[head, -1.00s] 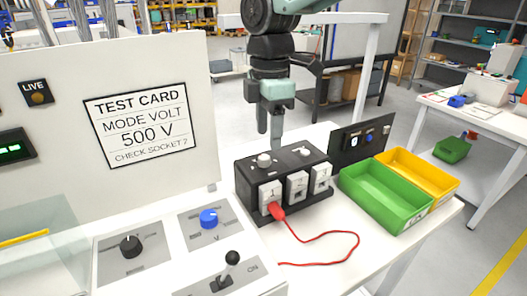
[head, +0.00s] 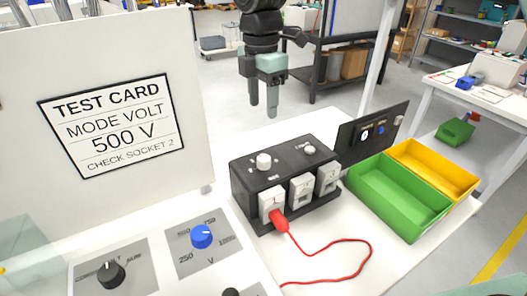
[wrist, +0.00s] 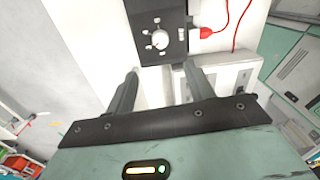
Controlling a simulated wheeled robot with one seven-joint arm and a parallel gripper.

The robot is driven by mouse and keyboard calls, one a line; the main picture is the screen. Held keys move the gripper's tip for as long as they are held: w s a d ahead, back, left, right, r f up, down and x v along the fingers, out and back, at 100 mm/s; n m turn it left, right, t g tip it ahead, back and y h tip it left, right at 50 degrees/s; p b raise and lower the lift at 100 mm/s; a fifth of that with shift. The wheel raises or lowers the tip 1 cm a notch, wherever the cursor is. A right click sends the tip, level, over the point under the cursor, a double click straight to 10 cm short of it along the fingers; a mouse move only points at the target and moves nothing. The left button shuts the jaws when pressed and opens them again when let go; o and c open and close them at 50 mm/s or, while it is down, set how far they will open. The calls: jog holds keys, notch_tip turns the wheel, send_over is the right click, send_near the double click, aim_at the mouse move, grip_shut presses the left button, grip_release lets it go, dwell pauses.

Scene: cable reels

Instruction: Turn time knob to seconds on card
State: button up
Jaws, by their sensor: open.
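The test card (head: 112,125) on the white panel reads MODE VOLT, 500 V, CHECK SOCKET 2; I see no seconds on it. A black box (head: 240,182) carries two white knobs on top, a larger left one (head: 264,160) and a smaller right one (head: 309,150). Their labels are too small to read, so I cannot tell which is the time knob. One white knob (wrist: 159,40) shows in the wrist view, ahead of the fingers. My gripper (head: 262,108) is open and empty, above and behind the box, apart from the knobs.
A red plug (head: 278,219) with a red cable sits in the box's left socket. Green (head: 397,205) and yellow (head: 440,172) bins stand to the right. A blue knob (head: 202,236) and a black knob (head: 111,274) are on the front panel. A black upright panel (head: 350,145) stands behind the bins.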

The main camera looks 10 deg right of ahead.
aim_at(264, 158)
jog(key=f+p, duration=0.1)
jog(key=f, duration=0.9)
jog(key=f+p, duration=0.1)
jog(key=f, duration=0.4)
jog(key=shift+s+d+p, duration=0.1)
jog(key=shift+s+p, duration=0.2)
jog(key=shift+p, duration=0.05)
jog(key=c, duration=1)
